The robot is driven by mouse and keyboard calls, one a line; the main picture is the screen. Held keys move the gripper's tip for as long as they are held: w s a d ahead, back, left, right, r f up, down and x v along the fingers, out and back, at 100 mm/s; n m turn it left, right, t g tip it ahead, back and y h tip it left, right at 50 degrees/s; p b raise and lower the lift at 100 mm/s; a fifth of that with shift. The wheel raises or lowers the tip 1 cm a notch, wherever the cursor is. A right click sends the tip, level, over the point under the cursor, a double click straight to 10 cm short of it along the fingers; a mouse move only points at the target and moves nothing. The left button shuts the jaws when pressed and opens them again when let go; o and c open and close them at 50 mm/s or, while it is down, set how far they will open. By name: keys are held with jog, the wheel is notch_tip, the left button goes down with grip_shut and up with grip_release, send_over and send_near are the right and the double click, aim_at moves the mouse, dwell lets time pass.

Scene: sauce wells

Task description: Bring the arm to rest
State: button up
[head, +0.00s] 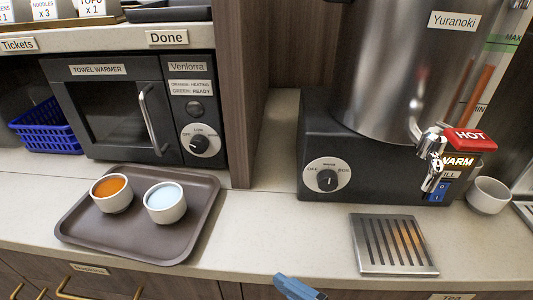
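A blue and grey piece, which looks like the end of my gripper (298,287), shows at the bottom edge, right of centre. It is in front of the counter's front edge, apart from the tray and the drip grate. Most of it is cut off by the frame, so I cannot see both fingers or whether they are open or shut. Nothing held is visible. The rest of my arm is out of view.
A brown tray (130,243) on the counter (270,226) holds a bowl of orange sauce (111,201) and a pale blue one (166,213). A towel warmer (118,110), urn (400,70), drip grate (393,244) and empty cup (488,200) stand around. Counter between tray and grate is clear.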

jog(key=s+d+f+m+t+h, duration=0.2)
jog(key=s+d+f+m+h, duration=0.15)
jog(key=d, duration=0.55)
jog(key=s+d+m+t+h, duration=0.3)
jog(key=s+d+h, duration=0.3)
jog(key=s+d, duration=0.7)
jog(key=shift+s+m, duration=0.85)
jog(key=shift+s, duration=0.05)
